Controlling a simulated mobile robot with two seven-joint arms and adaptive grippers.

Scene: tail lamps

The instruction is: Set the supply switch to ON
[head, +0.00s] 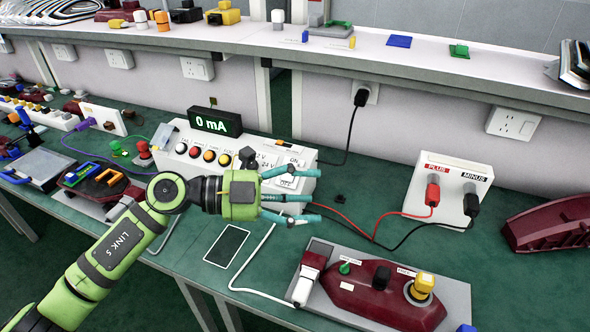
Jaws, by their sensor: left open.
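The white supply box (229,144) stands on the green bench, with a row of coloured round knobs and a black display (215,121) reading "0 mA". An ON label (294,163) shows at the right part of its face. My left gripper (303,195) comes in from the left, in front of the box's right end. Its teal fingers are spread open and hold nothing. The upper finger overlaps the area just under the ON label, so the supply switch and its position cannot be made out clearly. My right gripper is not in view.
A white socket block (451,180) marked PLUS and MINUS has red and black plugs with cables running left. A dark red lamp on a grey plate (453,298) lies in front. A dark flat panel (227,246) lies below my gripper. A shelf (400,62) overhangs behind.

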